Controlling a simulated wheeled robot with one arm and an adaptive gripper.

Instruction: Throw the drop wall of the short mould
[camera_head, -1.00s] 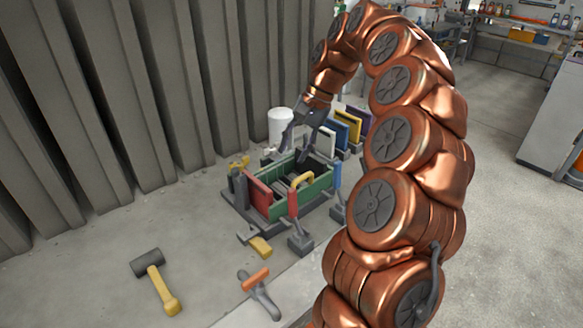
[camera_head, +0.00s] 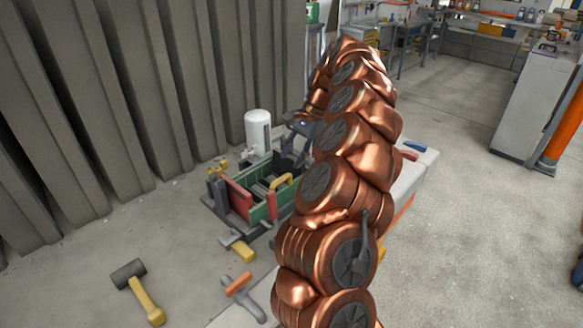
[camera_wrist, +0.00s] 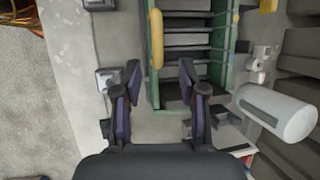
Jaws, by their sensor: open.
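Dark slats (camera_wrist: 187,40) lie between the green walls. My gripper (camera_wrist: 160,76) is open and empty, its fingertips at the mould's end, with one finger on each side of the near corner. I cannot tell if they touch. In the head view my arm hides the mould's right end. I cannot tell which wall is the drop wall.
A white cylinder (camera_head: 257,131) stands behind the mould and also close to my right finger in the wrist view (camera_wrist: 281,113). A hammer (camera_head: 140,291) and an orange-handled tool (camera_head: 240,287) lie in front. Ribbed grey panels (camera_head: 110,90) line the left.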

